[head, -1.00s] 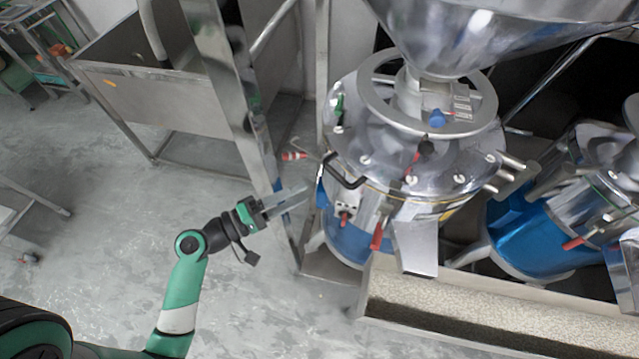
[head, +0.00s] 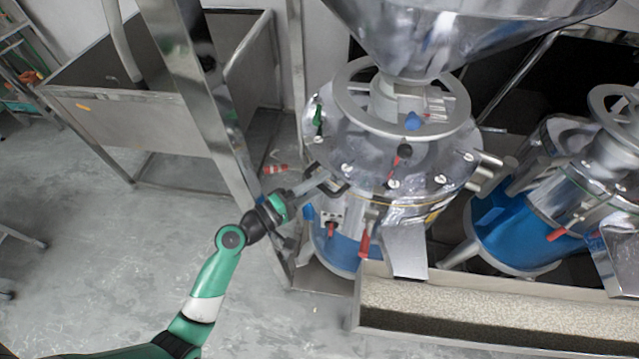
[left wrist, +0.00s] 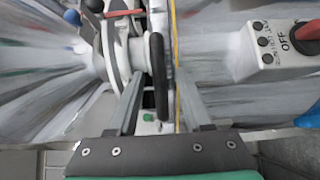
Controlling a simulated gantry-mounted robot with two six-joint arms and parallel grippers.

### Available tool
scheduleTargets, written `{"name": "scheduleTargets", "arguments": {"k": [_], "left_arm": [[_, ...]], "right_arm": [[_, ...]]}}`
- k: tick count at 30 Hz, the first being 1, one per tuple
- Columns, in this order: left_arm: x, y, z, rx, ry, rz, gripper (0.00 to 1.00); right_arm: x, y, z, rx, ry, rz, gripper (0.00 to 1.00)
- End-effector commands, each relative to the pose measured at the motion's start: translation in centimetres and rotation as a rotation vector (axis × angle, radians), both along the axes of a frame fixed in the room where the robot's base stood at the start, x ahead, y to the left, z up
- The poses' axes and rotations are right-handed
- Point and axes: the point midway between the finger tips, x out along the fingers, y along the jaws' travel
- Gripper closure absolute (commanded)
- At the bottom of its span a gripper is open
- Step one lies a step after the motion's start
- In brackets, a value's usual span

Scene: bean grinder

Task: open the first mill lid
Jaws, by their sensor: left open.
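The first mill (head: 395,165) is a shiny metal drum with a blue lower body, under a large steel hopper. Its lid (head: 345,130) is the upper metal part and looks closed. A black handle (head: 333,182) sits on the lid's left edge. My left gripper (head: 318,178) is at this handle, its fingers pointing right and up. In the left wrist view the black handle (left wrist: 159,75) stands between the two open fingers (left wrist: 158,85). I cannot tell whether either finger touches it. My right gripper is not in view.
A control box with a red OFF knob (left wrist: 305,31) is beside the handle. A second mill (head: 560,190) stands at the right. A trough of pale grains (head: 480,312) runs along the front. A steel post (head: 205,95) stands left of the mill.

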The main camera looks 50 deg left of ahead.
Motion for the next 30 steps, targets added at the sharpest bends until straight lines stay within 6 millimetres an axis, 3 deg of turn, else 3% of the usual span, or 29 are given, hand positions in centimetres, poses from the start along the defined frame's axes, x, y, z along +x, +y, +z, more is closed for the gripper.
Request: {"name": "scheduleTargets", "arguments": {"k": [7,15,30], "left_arm": [[0.1,-0.02,-0.02,0.0,0.001,0.0,0.52],[0.08,-0.02,-0.02,0.0,0.001,0.0,1.0],[0.07,-0.03,-0.01,0.0,0.0,-0.001,1.0]], "right_arm": [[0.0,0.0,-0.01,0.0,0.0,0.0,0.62],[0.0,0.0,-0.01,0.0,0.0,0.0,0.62],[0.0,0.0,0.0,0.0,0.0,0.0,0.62]]}}
